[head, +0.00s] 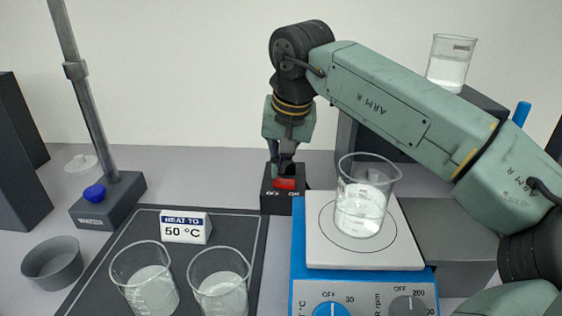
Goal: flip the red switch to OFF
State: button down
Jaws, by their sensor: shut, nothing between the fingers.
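The red switch (286,184) is a small rocker on a black box (271,201) behind the left back corner of the hot plate. The box's front carries two white labels; the left reads OFF and the right appears to read ON. My gripper (285,170) points down directly above the switch, its fingers shut with nothing between them. The fingertips are at or just above the rocker's back part; I cannot tell whether they touch it. The fingers partly hide the rocker, and I cannot tell which way it is tipped.
A blue hot plate (308,280) with a beaker of clear liquid (361,205) stands right of the switch box. Two beakers (145,282) and a "HEAT TO 50 °C" sign (186,227) stand on a dark mat (238,232) at left. A stand (107,200) rises farther left.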

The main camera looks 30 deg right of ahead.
jog(key=shift+w+a+f+b, duration=0.25)
jog(key=shift+a+f+b, duration=0.1)
jog(key=shift+f, duration=0.2)
jog(key=shift+w, duration=0.1)
jog(key=shift+d+r, duration=0.1)
jog(key=shift+s+d+p, duration=0.35)
jog(key=shift+s+d, duration=0.2)
jog(key=shift+r, duration=0.15)
